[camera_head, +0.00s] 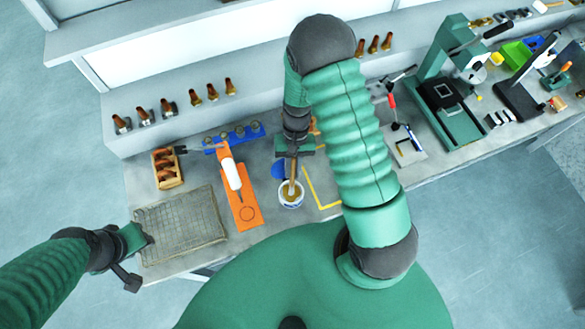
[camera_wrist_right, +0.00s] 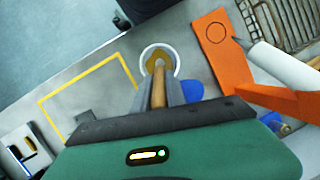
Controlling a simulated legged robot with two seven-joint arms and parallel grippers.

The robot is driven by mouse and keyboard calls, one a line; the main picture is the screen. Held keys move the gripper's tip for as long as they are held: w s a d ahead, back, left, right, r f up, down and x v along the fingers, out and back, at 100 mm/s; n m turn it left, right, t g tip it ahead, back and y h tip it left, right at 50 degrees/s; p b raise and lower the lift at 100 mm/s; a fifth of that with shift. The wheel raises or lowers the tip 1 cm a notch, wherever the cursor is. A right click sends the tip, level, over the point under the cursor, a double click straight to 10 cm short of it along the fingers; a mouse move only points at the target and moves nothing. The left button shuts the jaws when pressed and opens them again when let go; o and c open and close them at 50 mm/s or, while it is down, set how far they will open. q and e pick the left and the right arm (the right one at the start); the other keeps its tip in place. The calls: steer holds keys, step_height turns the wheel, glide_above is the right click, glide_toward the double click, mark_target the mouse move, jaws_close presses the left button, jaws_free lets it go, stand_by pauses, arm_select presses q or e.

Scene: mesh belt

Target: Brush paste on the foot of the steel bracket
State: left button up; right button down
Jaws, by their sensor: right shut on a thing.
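My right gripper (camera_head: 294,156) is shut on a wooden-handled brush (camera_head: 292,178), held roughly upright. The brush's lower end is inside a white pot (camera_head: 282,203) of brownish paste. In the right wrist view the brush (camera_wrist_right: 159,88) runs from between the fingers into the round pot (camera_wrist_right: 145,58); its bristles cannot be made out. A small grey piece (camera_wrist_right: 84,117) beside the yellow outline may be the steel bracket; its foot is not clear, and my arm covers that area in the head view. My left gripper (camera_head: 136,262) is by the mesh belt's left edge; its opening is unclear.
The mesh belt piece (camera_head: 180,225) lies at the bench's left. An orange plate (camera_head: 247,216) with a white, pointed tool (camera_head: 232,174) lies left of the pot. A yellow outline (camera_head: 312,188) marks the bench to its right. A green press (camera_head: 437,85) stands farther right.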

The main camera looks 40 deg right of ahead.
stand_by(0.4)
step_height(320, 180, up, 7)
steer(key=p, duration=0.6)
stand_by(0.6)
